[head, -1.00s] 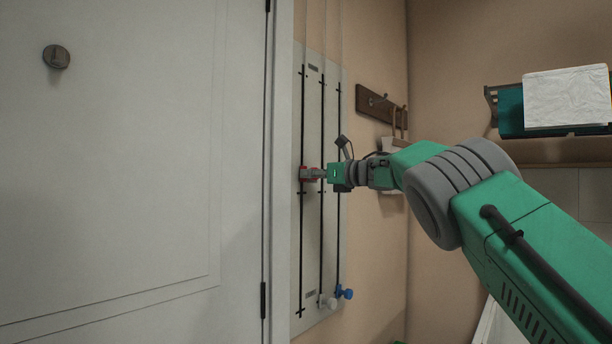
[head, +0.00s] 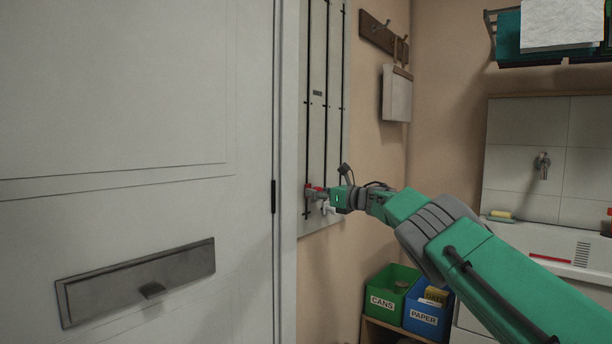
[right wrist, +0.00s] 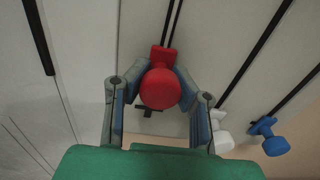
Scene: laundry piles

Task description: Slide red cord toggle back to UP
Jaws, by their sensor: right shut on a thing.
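The red cord toggle (head: 309,187) is at the lower end of the leftmost black slot on the pale wall board (head: 316,140). My right gripper (head: 314,194) is shut on it. In the right wrist view the red toggle (right wrist: 160,88) sits between the two fingers of my right gripper (right wrist: 158,95), with a dark cross mark just below it. A white toggle (head: 329,209) is low on the neighbouring slot, partly behind the gripper. A blue toggle (right wrist: 268,136) shows beyond the white one in the wrist view. The board's labels are too small to read. My left gripper is out of view.
A white door (head: 140,120) with a metal letter plate (head: 140,280) stands close left of the board. Hooks (head: 384,35) and a hanging bag (head: 397,95) are on the wall to the right. Green (head: 386,292) and blue (head: 428,312) bins stand below.

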